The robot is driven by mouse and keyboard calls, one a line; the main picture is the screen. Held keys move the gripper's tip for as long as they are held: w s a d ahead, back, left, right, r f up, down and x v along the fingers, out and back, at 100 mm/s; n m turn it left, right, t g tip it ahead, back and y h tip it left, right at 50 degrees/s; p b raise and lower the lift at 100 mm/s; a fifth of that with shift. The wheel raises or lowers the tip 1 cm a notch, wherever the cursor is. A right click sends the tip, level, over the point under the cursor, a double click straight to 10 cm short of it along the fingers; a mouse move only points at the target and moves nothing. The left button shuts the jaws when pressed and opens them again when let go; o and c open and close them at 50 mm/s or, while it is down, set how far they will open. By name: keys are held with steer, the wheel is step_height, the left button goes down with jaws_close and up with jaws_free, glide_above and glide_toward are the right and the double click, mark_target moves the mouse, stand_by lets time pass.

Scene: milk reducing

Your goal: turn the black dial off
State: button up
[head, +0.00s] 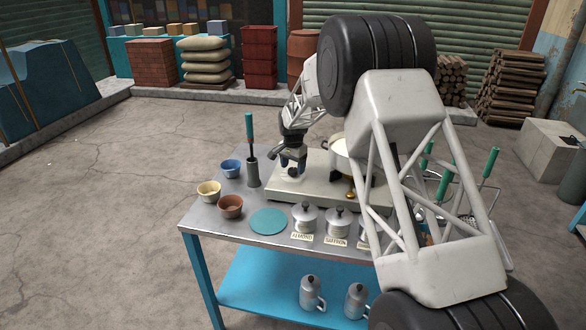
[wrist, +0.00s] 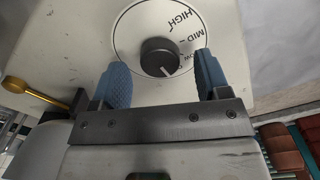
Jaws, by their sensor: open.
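The black dial (wrist: 160,57) sits on a round white plate marked HIGH, MID and LOW in the wrist view. Its white pointer line points down and to the right, near the LOW mark; an OFF mark is not readable. My gripper (wrist: 162,64) is open, with its blue fingertips apart on the left and right of the dial. I cannot tell whether either finger touches it. In the head view my gripper (head: 292,162) is low over the left part of the pale stove (head: 285,195), and the dial is hard to make out there.
A pot of milk (head: 341,155) stands on the stove, right of my gripper. A brass part (wrist: 35,93) shows left in the wrist view. A green-handled tool stands in a grey holder (head: 253,173) at left. Bowls and lidded jars (head: 304,217) line the table.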

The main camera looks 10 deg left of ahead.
mark_target(293, 169)
steer(key=shift+r, duration=3.4)
steer(key=shift+d, duration=0.1)
steer(key=shift+s+d+r, duration=0.15)
steer(key=shift+r, duration=0.1)
steer(key=s+d+r+n+t, duration=0.1)
steer(key=s+d+r, duration=0.9)
steer(key=s+d, duration=0.3)
steer(key=s+d+r+n, duration=0.1)
steer(key=s+d+r, duration=0.9)
steer(key=s+d, duration=0.3)
steer(key=s+d+f, duration=0.1)
steer(key=s+d, duration=0.3)
steer(key=s, duration=0.7)
steer(key=s+d+f+n+t, duration=0.1)
steer(key=s+d, duration=0.4)
steer(key=s, duration=0.6)
steer(key=s+d+f+n, duration=0.1)
steer(key=s+d, duration=0.4)
steer(key=s, duration=0.7)
steer(key=shift+d+f+t, duration=0.2)
steer(key=shift+f+t, duration=0.1)
steer(key=shift+f, duration=0.35)
